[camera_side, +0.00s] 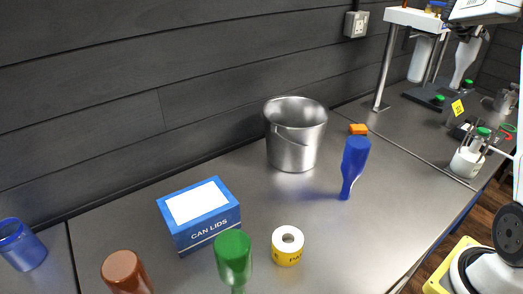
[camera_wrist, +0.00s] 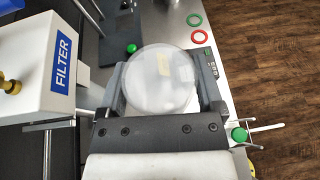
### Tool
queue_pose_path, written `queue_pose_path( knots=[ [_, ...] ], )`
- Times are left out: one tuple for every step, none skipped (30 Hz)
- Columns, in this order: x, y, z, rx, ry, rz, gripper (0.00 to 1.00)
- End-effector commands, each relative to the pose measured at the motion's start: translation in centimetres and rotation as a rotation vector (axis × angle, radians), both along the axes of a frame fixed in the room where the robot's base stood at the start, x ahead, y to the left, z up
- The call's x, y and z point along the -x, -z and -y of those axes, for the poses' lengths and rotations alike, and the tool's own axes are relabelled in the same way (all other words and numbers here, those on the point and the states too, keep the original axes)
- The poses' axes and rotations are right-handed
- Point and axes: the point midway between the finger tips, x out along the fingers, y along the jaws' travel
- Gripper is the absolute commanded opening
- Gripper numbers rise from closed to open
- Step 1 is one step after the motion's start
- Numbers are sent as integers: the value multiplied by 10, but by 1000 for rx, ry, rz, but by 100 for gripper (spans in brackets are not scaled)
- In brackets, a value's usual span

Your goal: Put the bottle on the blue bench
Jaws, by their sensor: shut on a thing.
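My gripper (camera_side: 470,36) is at the upper right of the side view, shut on a clear, whitish bottle (camera_side: 463,62). The bottle hangs with its narrow end down, above the far part of the bench. In the wrist view its round, see-through end (camera_wrist: 160,80) fills the space between the two dark jaws (camera_wrist: 162,85). The grey metal bench (camera_side: 330,225) has a blue strip along its front edge (camera_side: 455,222). No wholly blue bench shows.
A white filter stand (camera_wrist: 62,55) is close left of my gripper. A caddy with a green cap (camera_side: 469,158) stands near the front edge. A blue bottle (camera_side: 355,160), metal bucket (camera_side: 295,135), lid box (camera_side: 200,213), tape roll (camera_side: 288,245) and green bottle (camera_side: 233,258) stand nearer.

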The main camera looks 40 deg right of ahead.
Motion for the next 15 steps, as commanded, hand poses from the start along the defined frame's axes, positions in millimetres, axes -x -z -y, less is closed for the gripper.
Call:
queue_pose_path(
  knots=[
    [7,0,6,1,31,1,0],
    [6,6,5,-1,27,-2,0],
    [6,13,4,-2,25,-2,0],
    [5,18,4,-2,24,-3,0],
    [5,22,4,-1,24,-2,0],
    [5,28,4,-2,22,-1,0],
    [5,33,4,-2,22,-2,0],
    [5,39,4,-2,22,-2,0],
    [5,46,4,-1,22,-2,0],
    [5,52,4,-2,21,-3,0],
    [5,57,4,-2,22,-2,0],
    [5,64,4,-2,21,-4,0],
    [5,71,4,-2,22,-2,0],
    [5,76,4,-2,21,-3,0],
    [5,83,4,-2,21,-3,0]
  ],
)
